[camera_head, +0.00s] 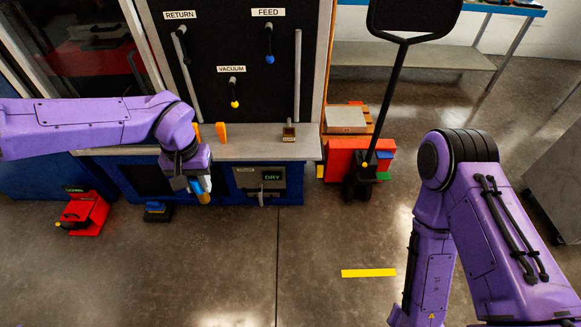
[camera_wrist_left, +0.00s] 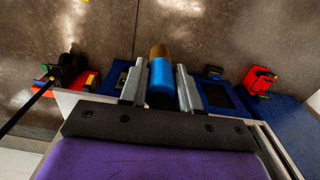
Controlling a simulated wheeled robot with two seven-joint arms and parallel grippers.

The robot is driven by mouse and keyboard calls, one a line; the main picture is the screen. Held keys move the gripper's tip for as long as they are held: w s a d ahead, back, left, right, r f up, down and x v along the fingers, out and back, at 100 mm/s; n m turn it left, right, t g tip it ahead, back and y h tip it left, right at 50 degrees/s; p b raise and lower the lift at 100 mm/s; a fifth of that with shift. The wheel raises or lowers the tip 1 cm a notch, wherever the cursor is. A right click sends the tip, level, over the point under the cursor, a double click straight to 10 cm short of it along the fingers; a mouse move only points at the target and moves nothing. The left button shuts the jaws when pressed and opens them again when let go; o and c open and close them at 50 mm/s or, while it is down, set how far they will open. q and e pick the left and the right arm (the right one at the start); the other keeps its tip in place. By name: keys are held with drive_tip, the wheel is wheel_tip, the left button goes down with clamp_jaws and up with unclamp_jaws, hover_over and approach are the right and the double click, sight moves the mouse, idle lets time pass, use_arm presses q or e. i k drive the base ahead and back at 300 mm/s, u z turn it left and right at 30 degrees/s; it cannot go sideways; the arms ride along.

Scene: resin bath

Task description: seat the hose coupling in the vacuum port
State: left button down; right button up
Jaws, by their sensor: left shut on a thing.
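My left gripper (camera_head: 198,182) is shut on a blue cylinder with a brass-coloured end, which looks like the hose coupling (camera_head: 204,197). It is in front of the grey bench's front edge, over the floor side. In the left wrist view the coupling (camera_wrist_left: 161,76) sits between the two grey fingers, brass end outward. The black panel has a VACUUM label (camera_head: 231,69) with a black handle and yellow tip (camera_head: 234,102) under it. I cannot make out a port opening. My right arm is at the right; its gripper is out of frame.
RETURN and FEED handles hang on the panel, FEED with a blue tip (camera_head: 269,59). Orange pieces (camera_head: 221,132) and a small brown block (camera_head: 288,132) stand on the bench (camera_head: 260,150). A DRY display (camera_head: 272,177) is below. A red cart (camera_head: 345,160) stands right; open floor is in front.

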sight(223, 40)
drive_tip(key=u, duration=1)
drive_tip(key=k, duration=0.1)
drive_tip(key=z, duration=1.9)
drive_tip(key=i, duration=0.7)
drive_tip(key=u, duration=0.1)
